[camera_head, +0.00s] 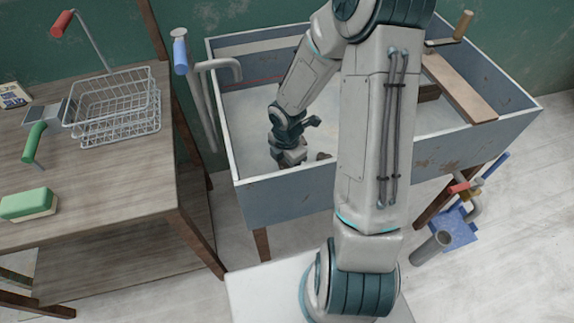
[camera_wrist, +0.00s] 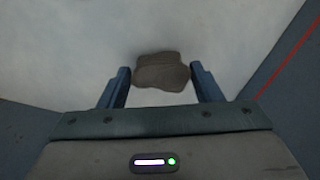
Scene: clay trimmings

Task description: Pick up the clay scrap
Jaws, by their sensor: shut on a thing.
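The clay scrap (camera_wrist: 161,71) is a grey-brown, rounded, uneven lump in the wrist view. It lies between the two blue fingers of my gripper (camera_wrist: 161,82), which are shut on its sides. Pale floor shows around the scrap; I cannot tell whether it touches that floor. In the head view my gripper (camera_head: 290,158) is low inside the blue-grey trough (camera_head: 290,205), near its front left. A small dark brown lump (camera_head: 323,156) shows just right of the gripper there; I cannot tell if it is the same scrap.
The trough's raised walls surround my gripper. A wooden plank (camera_head: 458,88) lies across its right part. A wooden table (camera_head: 100,178) at left holds a wire basket (camera_head: 118,105) and a green sponge (camera_head: 28,203). A pipe (camera_head: 195,95) stands by the trough's left wall.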

